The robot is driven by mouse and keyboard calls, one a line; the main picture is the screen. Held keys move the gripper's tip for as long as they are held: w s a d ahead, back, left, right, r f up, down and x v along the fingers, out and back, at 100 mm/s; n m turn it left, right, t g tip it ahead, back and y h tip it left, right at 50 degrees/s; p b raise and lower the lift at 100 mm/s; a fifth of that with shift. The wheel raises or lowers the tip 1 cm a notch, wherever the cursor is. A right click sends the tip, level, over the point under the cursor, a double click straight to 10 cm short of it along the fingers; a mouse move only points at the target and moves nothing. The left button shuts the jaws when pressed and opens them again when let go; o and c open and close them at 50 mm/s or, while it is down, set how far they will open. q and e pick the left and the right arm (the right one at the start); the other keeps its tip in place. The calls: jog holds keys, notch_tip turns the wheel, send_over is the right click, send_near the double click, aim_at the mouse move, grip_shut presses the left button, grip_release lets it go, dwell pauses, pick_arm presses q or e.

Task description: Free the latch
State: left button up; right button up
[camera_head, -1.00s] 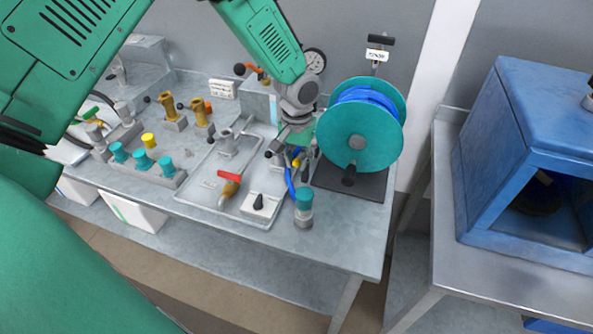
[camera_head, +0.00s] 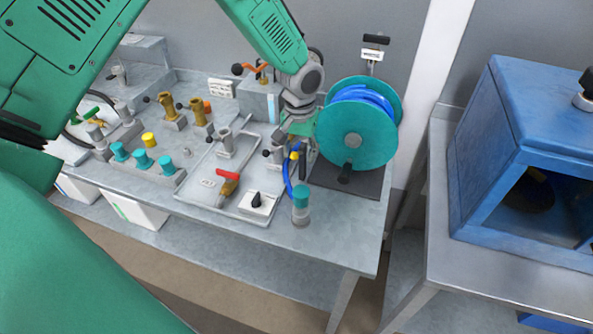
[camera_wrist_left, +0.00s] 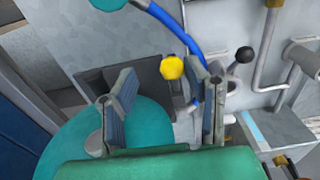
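No part is clearly marked as the latch. A yellow knob (camera_head: 295,153) stands beside the teal reel (camera_head: 350,140), which holds blue hose; the knob also shows in the left wrist view (camera_wrist_left: 172,67). My left gripper (camera_head: 290,138) reaches down over the bench just left of the reel. In the left wrist view my left gripper (camera_wrist_left: 160,78) is open. The yellow knob appears between its fingertips, nearer the right finger; the gap in depth is hard to judge. My right gripper is out of view.
A black-handled lever (camera_head: 376,40) with a label stands behind the reel. A tray (camera_head: 190,196) with a red-handled valve (camera_head: 228,180) lies to the left. A teal-capped cylinder (camera_head: 301,205) stands near the bench front. A blue cabinet (camera_head: 520,130) is on the right table.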

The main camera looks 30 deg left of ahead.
pick_arm(q)
jog(key=shift+s+a+f, duration=0.1)
jog(key=shift+a+f, duration=0.1)
jog(key=shift+a, duration=0.35)
jog(key=shift+a+r, duration=0.1)
jog(key=shift+r, duration=0.15)
jog(key=r, duration=0.8)
jog(key=shift+d, duration=0.35)
jog(key=shift+a+r, duration=0.2)
jog(key=shift+r, duration=0.1)
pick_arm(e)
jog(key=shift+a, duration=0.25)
pick_arm(q)
jog(key=shift+d, duration=0.15)
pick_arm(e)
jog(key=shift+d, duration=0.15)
